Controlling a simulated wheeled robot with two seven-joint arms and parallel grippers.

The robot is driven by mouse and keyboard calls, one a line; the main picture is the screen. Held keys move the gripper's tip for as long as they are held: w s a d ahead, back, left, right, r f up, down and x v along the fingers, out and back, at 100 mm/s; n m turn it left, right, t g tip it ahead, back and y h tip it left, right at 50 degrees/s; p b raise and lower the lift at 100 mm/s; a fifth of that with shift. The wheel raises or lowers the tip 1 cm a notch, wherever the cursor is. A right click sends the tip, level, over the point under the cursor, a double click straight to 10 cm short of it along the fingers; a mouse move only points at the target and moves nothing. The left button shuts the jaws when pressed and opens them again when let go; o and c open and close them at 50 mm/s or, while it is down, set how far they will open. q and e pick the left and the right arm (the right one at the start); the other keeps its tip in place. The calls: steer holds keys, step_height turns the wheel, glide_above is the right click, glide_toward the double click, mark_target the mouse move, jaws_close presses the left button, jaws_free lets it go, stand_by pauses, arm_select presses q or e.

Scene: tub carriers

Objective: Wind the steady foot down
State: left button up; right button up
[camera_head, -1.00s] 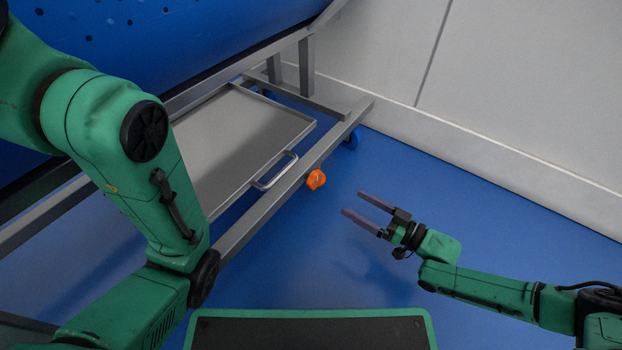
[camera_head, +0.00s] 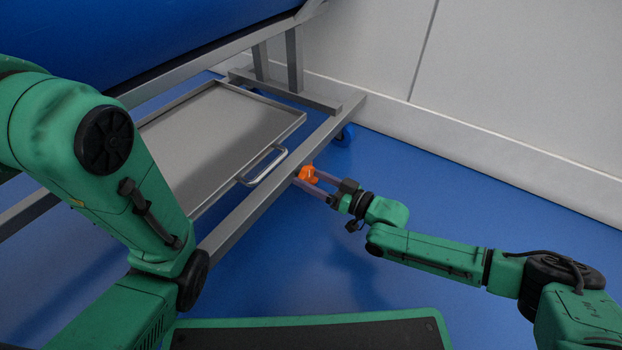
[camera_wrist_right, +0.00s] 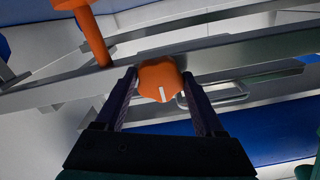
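The orange knob (camera_head: 307,173) sits on the outer side of the carrier's lower grey rail, near its far end. In the right wrist view the knob (camera_wrist_right: 160,80) shows a lobed face with a white mark. My right gripper (camera_head: 306,178) is at the knob, its two fingers on either side of it. In the wrist view the fingers (camera_wrist_right: 159,76) stand apart with the knob between their tips and narrow gaps seem to remain, so it looks open around the knob. My left gripper is out of view.
A grey tray (camera_head: 215,130) with a bar handle (camera_head: 264,168) lies inside the frame beside the knob. A blue tub (camera_head: 190,35) is above. An orange post (camera_wrist_right: 93,35) shows in the wrist view. The blue floor at right is clear.

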steer(key=shift+c, duration=1.3)
steer(key=shift+n, duration=0.3)
